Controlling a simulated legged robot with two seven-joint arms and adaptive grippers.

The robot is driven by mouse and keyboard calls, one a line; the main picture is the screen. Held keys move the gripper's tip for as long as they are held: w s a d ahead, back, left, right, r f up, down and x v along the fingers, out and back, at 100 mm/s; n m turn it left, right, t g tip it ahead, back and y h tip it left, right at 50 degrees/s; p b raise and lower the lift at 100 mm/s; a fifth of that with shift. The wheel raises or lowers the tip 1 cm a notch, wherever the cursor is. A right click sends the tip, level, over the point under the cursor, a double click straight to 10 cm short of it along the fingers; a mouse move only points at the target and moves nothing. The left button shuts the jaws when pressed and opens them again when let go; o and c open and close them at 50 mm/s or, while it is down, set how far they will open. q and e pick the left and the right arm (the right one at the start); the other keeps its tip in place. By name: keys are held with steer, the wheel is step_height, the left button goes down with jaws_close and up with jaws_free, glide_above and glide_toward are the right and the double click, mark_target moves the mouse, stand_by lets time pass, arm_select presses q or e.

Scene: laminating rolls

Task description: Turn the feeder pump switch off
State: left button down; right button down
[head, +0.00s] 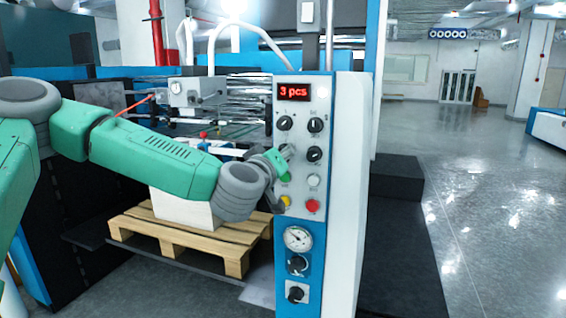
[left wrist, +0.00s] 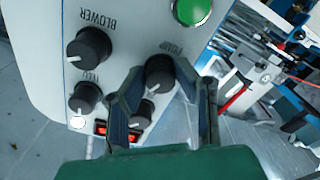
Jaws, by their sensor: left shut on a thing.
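The feeder pump switch is a black rotary knob (left wrist: 159,72) labelled PUMP in the left wrist view, which sees the panel roughly upside down. My left gripper (left wrist: 161,78) has a finger on each side of this knob and is shut on it. In the head view my left gripper (head: 281,160) is at the left edge of the control panel (head: 298,225) and covers the pump knob. My right gripper is not in view.
Close by are the BLOWER knob (left wrist: 88,48), the FEED knob (left wrist: 84,97), another black knob (left wrist: 143,112) and a green button (left wrist: 193,10). A red display (head: 294,92) reads "3 pcs". A wooden pallet (head: 190,238) stands below my left arm. Floor at right is clear.

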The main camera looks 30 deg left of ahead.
arm_select(q)
steer(key=n+b, duration=0.2)
steer(key=n, duration=0.2)
steer(key=shift+f+n+b, duration=0.15)
steer(key=shift+n+b, duration=0.15)
steer(key=shift+n, duration=0.1)
stand_by(0.4)
steer(key=c, duration=1.3)
jaws_free()
steer(key=shift+o, duration=0.2)
steer(key=shift+a, duration=0.15)
steer(key=v, duration=0.7)
steer(key=shift+s, duration=0.2)
